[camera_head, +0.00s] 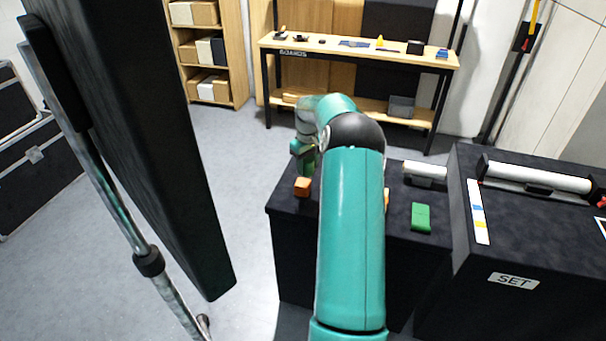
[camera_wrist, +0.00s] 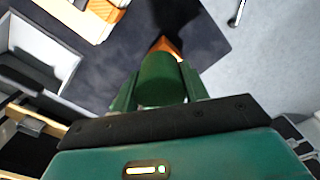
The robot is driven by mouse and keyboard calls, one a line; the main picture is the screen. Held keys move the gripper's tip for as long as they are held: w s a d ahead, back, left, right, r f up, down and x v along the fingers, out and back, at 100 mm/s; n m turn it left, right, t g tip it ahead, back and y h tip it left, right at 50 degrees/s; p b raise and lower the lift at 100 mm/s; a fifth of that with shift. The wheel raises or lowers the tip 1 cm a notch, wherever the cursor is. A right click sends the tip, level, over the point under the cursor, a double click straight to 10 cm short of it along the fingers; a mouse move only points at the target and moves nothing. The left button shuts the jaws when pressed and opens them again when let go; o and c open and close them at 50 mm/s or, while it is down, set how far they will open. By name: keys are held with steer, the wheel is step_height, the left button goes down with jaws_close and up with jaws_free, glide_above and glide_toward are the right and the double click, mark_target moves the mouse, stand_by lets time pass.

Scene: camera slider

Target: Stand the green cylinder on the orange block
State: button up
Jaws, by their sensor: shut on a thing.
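My gripper (camera_wrist: 158,92) is shut on the green cylinder (camera_wrist: 160,78), which sits between the two fingers in the wrist view. In the head view my gripper (camera_head: 303,150) is over the left end of the dark table, partly hidden by my own arm, and the cylinder (camera_head: 308,166) shows only as a small green patch. The orange block (camera_head: 303,187) sits on the table near its left edge, just below the gripper in the picture. In the wrist view the orange block (camera_wrist: 165,45) shows partly behind the cylinder. I cannot tell whether they touch.
A green block (camera_head: 421,217) lies on the dark table (camera_head: 400,233) to the right. Another orange piece (camera_head: 387,198) is mostly hidden by my arm. A silver cylinder (camera_head: 425,170) lies at the table's back right. A large black panel (camera_head: 150,130) stands at left.

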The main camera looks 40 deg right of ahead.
mark_target(303, 182)
steer(key=shift+w+f, duration=0.9)
steer(key=shift+f, duration=0.15)
steer(key=shift+w+f, duration=0.1)
steer(key=shift+f, duration=1.45)
steer(key=shift+f, duration=0.15)
steer(key=o, duration=1)
step_height(303, 182, up, 12)
steer(key=shift+r, duration=0.15)
